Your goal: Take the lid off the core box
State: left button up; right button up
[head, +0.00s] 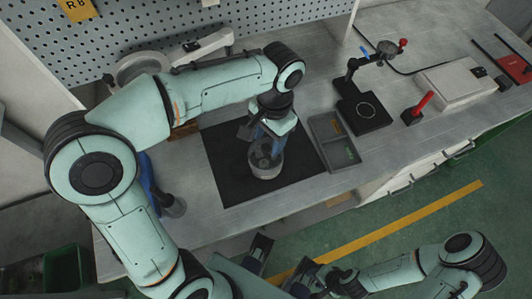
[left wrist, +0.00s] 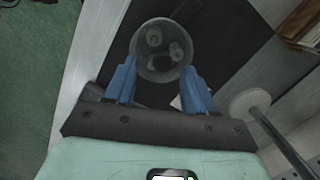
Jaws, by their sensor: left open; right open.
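The core box (head: 265,168) is a round grey container standing on a black mat (head: 226,172). Its round top shows in the left wrist view (left wrist: 160,66), with several small rounded shapes on or in it; I cannot tell the lid apart from the body. My left gripper (head: 266,147) points down over the box, with its blue fingers open. In the left wrist view the fingers (left wrist: 158,85) are on either side of the near part of the round top; contact cannot be told. My right gripper (head: 283,264) is open and empty, low in front of the bench.
Right of the mat lies a grey compartment tray (head: 322,129). Beyond it are a black stand (head: 364,115), a red-handled tool (head: 418,108) and a white box (head: 455,88). A pegboard wall (head: 130,35) closes the back. The mat's front part is clear.

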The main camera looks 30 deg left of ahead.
aim_at(266, 147)
pick_arm(q)
jog(key=f, duration=0.3)
jog(key=shift+s+a+f+b, duration=0.1)
jog(key=shift+a+f+b, duration=0.1)
jog(key=shift+f+b, duration=0.1)
jog(key=shift+r, duration=0.1)
jog(key=shift+c, duration=0.3)
grip_shut()
